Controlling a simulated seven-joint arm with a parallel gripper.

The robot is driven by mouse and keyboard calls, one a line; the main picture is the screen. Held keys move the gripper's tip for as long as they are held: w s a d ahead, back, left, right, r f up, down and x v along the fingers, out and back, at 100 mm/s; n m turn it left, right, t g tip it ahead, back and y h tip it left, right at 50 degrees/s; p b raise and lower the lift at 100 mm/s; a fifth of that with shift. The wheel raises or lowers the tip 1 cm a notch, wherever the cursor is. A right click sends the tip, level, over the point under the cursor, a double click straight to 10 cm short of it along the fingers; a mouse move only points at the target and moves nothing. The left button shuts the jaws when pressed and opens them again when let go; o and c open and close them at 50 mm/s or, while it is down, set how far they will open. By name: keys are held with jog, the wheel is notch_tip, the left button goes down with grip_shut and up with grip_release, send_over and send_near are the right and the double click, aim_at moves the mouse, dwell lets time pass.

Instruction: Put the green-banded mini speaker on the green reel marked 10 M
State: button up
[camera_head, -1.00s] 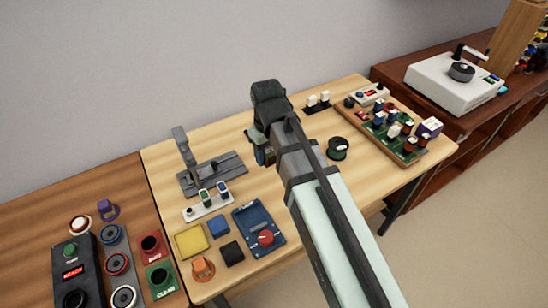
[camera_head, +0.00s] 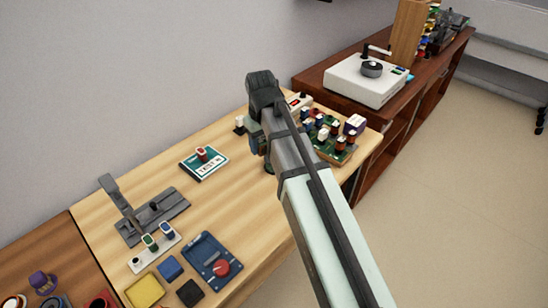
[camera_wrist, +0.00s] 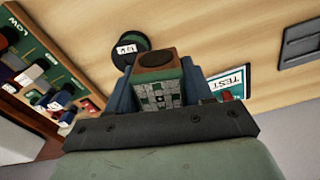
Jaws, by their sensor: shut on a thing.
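My gripper (camera_head: 258,143) is shut on a small box-shaped speaker (camera_wrist: 158,78), held between both fingers in the wrist view. The speaker has a brown end with a dark round cone, a green band and a patterned grey-green side. The dark green reel (camera_wrist: 116,58) with a white label lies on the table just beyond the speaker in the wrist view, and the speaker overlaps part of it. The label is too small to read surely. In the head view the reel (camera_head: 269,168) is mostly hidden by my arm. I cannot tell the speaker's height above the table.
A TEST card (camera_head: 213,168) with a red-topped piece lies left of my gripper. A crowded board (camera_head: 343,156) of small parts is to the right. A grey stand (camera_head: 160,222) and a blue tray (camera_head: 207,250) are left and front. Bare wood lies between.

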jog(key=w+d+r, duration=0.2)
jog(key=w+d, duration=0.2)
jog(key=w, duration=0.1)
jog(key=shift+w+a+f+n, duration=0.1)
jog(key=shift+f+n, duration=0.55)
jog(key=shift+f, duration=1.75)
jog(key=shift+f+n, duration=0.65)
jog(key=shift+f, duration=1.7)
jog(key=o, duration=1.1)
jog(key=shift+f, duration=0.1)
notch_tip(320, 180, up, 12)
